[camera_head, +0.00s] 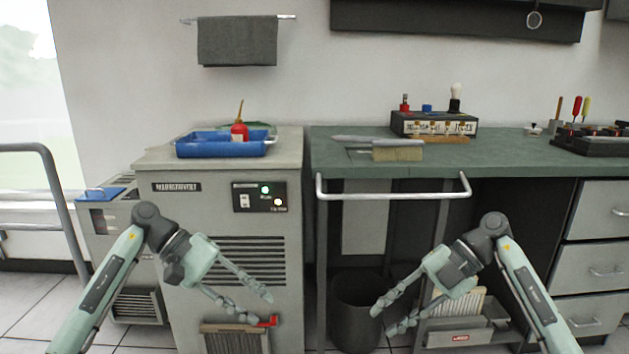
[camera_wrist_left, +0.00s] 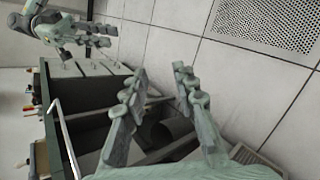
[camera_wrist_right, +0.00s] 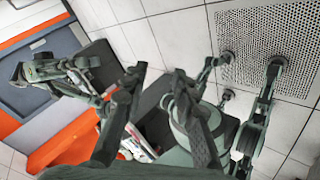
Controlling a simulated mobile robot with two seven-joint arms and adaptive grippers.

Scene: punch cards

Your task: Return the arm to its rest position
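My left gripper (camera_head: 254,301) hangs in front of the grey cabinet on the left in the head view. Its fingers are spread apart with nothing between them. The left wrist view shows the same two fingers (camera_wrist_left: 160,88) apart and empty. My right gripper (camera_head: 382,321) is in front of the dark bin and the space under the workbench. Its fingers are also apart and empty, as they are in the right wrist view (camera_wrist_right: 158,85). Both arms reach in from the lower corners with elbows bent and grippers turned inward. The two grippers are apart from each other.
A grey cabinet (camera_head: 222,190) holds a blue tray (camera_head: 215,148) with a red bottle. The green workbench (camera_head: 360,160) has a white front rail (camera_head: 392,195), a brush (camera_head: 397,153) and a card box. A dark bin (camera_head: 356,300) stands below.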

